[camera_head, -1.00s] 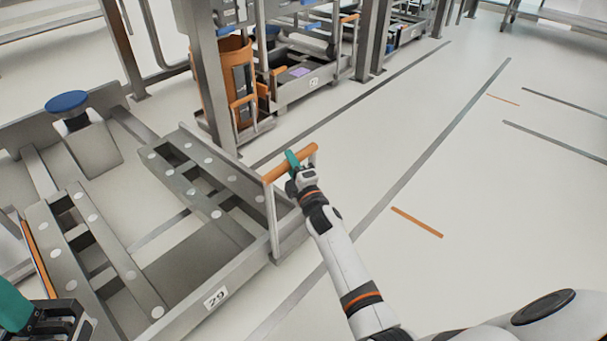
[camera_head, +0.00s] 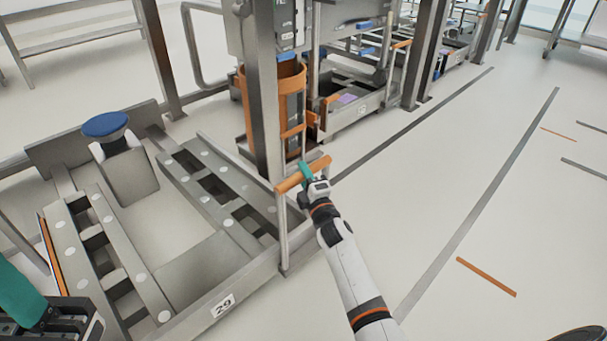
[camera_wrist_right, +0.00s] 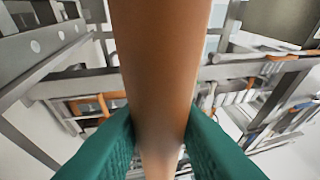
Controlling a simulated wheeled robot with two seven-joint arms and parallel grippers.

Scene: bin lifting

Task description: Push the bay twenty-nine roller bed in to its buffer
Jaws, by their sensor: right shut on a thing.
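The grey roller bed (camera_head: 185,318) fills the lower left of the head view, with white dots along its rails and a "29" label (camera_head: 222,305) on its front beam. An orange handle bar (camera_head: 290,184) stands on a post at its right end. My right gripper (camera_head: 306,171) is shut on this bar; the wrist view shows its green fingers (camera_wrist_right: 160,135) on both sides of the orange bar. A round blue pad (camera_head: 106,124), seemingly the buffer, stands at the far end; any contact with the bed is unclear. My left gripper (camera_head: 42,315) is partly cut off at lower left, its grip unclear.
A grey upright post (camera_head: 262,95) stands just behind the handle, with an orange bin (camera_head: 275,85) beside it. Another bay (camera_head: 365,110) lies further back. Open floor (camera_head: 430,190) with dark lines and orange strips is on the right.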

